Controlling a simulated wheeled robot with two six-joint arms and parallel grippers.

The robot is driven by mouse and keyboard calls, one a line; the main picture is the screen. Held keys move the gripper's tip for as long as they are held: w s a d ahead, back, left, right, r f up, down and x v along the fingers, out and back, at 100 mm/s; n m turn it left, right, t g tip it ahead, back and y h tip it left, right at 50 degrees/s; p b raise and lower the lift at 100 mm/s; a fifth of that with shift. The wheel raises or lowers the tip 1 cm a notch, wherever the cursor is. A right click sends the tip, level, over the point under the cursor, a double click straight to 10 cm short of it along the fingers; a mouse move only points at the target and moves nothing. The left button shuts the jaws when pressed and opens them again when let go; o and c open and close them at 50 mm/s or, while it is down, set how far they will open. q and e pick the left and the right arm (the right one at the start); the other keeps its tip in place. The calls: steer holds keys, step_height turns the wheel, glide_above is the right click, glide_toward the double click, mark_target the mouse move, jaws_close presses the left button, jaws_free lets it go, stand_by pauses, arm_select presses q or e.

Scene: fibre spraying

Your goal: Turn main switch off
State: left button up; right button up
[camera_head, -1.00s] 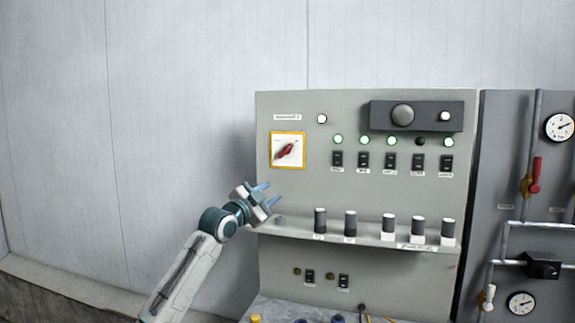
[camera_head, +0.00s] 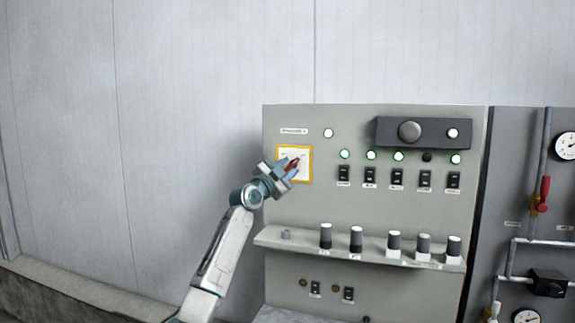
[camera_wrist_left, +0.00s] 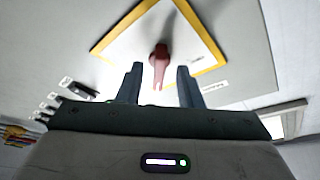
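The main switch is a red handle (camera_head: 292,165) on a white plate with a yellow frame (camera_head: 309,164), at the upper left of the grey control panel. My left gripper (camera_head: 289,170) is in front of it, partly covering the handle and plate in the head view. In the left wrist view the two fingers (camera_wrist_left: 159,86) are apart, with the red handle (camera_wrist_left: 159,60) between and just beyond their tips. I cannot tell whether they touch it. My right gripper is not in view.
The grey control panel (camera_head: 285,215) carries a row of black switches (camera_head: 397,177) below green lamps. A ledge (camera_head: 290,240) with several dark knobs juts out below. Pipes and gauges (camera_head: 525,250) stand at the right. The wall at the left is bare.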

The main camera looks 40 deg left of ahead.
arm_select(q)
steer(key=shift+w, duration=0.2)
steer(key=shift+c, duration=0.2)
jaws_close()
